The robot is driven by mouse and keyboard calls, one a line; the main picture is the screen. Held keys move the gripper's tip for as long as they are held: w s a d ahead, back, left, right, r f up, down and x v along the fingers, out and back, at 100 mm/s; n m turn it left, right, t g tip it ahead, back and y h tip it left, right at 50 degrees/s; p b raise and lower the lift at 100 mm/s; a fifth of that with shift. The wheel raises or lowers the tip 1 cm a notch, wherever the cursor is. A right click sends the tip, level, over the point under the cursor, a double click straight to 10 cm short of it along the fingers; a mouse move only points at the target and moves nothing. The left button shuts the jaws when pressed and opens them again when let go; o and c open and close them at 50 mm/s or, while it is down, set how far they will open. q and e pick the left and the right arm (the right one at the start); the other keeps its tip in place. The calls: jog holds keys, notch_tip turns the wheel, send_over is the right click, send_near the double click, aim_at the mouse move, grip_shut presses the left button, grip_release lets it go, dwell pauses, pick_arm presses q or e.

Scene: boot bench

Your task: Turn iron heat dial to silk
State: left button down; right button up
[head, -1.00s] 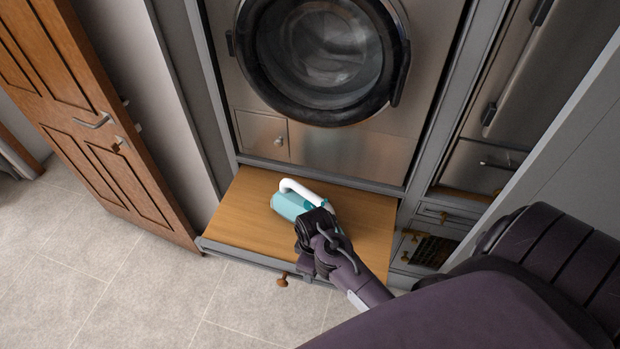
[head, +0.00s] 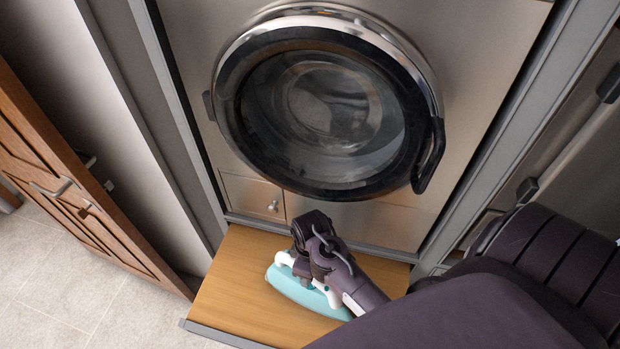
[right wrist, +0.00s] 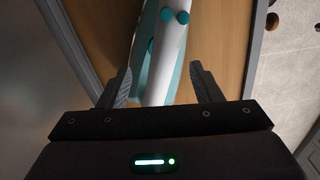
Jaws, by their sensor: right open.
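The teal and white iron (head: 295,289) lies on the wooden shelf below the washer door, partly hidden by my right arm. In the right wrist view the iron (right wrist: 160,75) runs lengthwise between my fingers, with two round teal knobs (right wrist: 176,16) on its white part at the top. I cannot tell which knob is the heat dial, and no markings can be read. My right gripper (right wrist: 160,70) is open, one finger on each side of the iron, with gaps visible. In the head view my right gripper (head: 303,262) is over the iron. My left gripper is not in view.
The wooden shelf (head: 235,265) has bare room left of the iron. The washer with its round door (head: 330,105) rises right behind it. A small panel with a knob (head: 252,197) is below the door. A brown wooden door (head: 60,190) stands at the left.

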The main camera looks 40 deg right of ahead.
jog(key=f, duration=0.3)
jog(key=f+p, duration=0.1)
jog(key=f, duration=0.1)
jog(key=shift+s+a, duration=0.15)
jog(key=shift+s, duration=0.1)
jog(key=shift+w+f, duration=0.1)
jog(key=shift+f, duration=0.5)
jog(key=c, duration=1)
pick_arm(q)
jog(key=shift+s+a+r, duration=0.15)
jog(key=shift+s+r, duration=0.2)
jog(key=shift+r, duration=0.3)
pick_arm(e)
jog(key=m, duration=0.4)
jog(key=o, duration=1)
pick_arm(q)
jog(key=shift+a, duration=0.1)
